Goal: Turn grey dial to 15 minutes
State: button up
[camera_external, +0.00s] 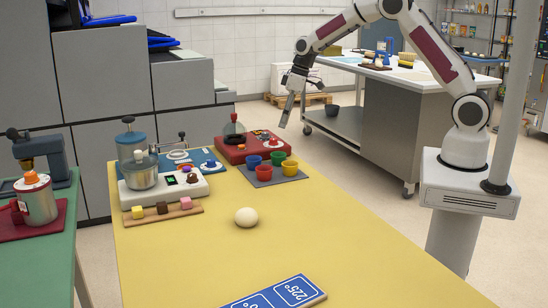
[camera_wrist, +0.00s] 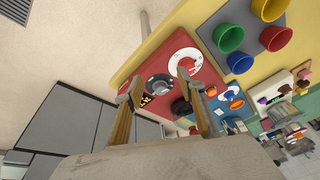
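The grey dial (camera_wrist: 160,84) with a dark rim sits on the red panel (camera_wrist: 150,64), beside a white dial with a red centre (camera_wrist: 187,62). My gripper (camera_external: 293,117) is in the air to the right of the unit, fingers pointing down. In the wrist view, the fingers of my gripper (camera_wrist: 160,80) are spread and empty, with the grey dial appearing between their tips. I cannot read the dial's setting.
Coloured cups (camera_external: 289,167) stand on a grey mat just in front of the red unit. A dark flask-like object (camera_external: 234,131) is on the unit's left side. A white ball (camera_external: 246,217) and blue sign (camera_external: 278,295) lie on the yellow table, whose right side is clear.

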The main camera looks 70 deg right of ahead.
aim_at(266, 133)
jog(key=w+r, duration=0.1)
jog(key=w+n, duration=0.1)
jog(key=w+r+n+t, duration=0.1)
jog(key=shift+w+r, duration=0.35)
jog(key=shift+w, duration=0.05)
jog(key=shift+f, duration=0.1)
jog(key=shift+x, duration=3.8)
jog(key=c, duration=1.1)
